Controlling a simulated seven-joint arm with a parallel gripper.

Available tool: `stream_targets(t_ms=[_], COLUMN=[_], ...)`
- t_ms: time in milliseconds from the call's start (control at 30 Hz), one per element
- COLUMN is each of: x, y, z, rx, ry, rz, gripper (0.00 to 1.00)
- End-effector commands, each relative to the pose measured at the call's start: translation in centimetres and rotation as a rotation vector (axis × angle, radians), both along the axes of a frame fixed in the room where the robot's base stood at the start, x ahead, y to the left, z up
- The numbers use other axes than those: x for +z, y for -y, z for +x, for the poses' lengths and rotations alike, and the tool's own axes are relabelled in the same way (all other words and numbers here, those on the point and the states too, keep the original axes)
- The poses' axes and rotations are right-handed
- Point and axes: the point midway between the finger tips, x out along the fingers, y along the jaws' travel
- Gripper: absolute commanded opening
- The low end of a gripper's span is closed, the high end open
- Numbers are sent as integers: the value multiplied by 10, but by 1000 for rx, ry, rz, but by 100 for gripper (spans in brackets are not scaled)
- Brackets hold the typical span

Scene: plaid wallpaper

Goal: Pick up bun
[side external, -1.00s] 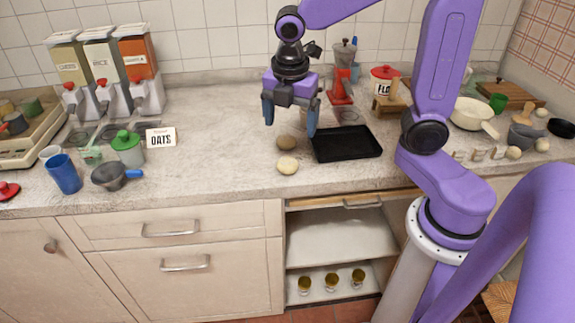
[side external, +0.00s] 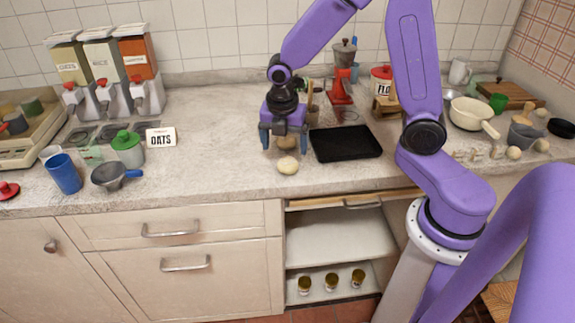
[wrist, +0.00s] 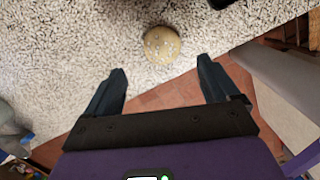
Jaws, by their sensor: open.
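A black tray (side external: 346,144) lies close to the right of the buns. Behind stand a red coffee grinder (side external: 340,92) and a flour tin (side external: 382,80). A metal pot with a blue handle (side external: 115,176) is at the left. The counter left of the buns is clear.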

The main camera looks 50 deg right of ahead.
Motion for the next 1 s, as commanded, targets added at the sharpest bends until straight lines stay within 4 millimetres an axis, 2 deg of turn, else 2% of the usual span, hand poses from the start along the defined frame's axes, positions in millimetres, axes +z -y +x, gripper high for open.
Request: stream_targets(t_ms=[100,333,700,1000], x=[-12,-23,-64,-68], y=[2,4,13,13], z=[1,1,1,2], rx=[1,-1,1,-1], ry=[-1,-1,-2,2], rz=[0,0,-1,1], gripper=[88,88,88,88])
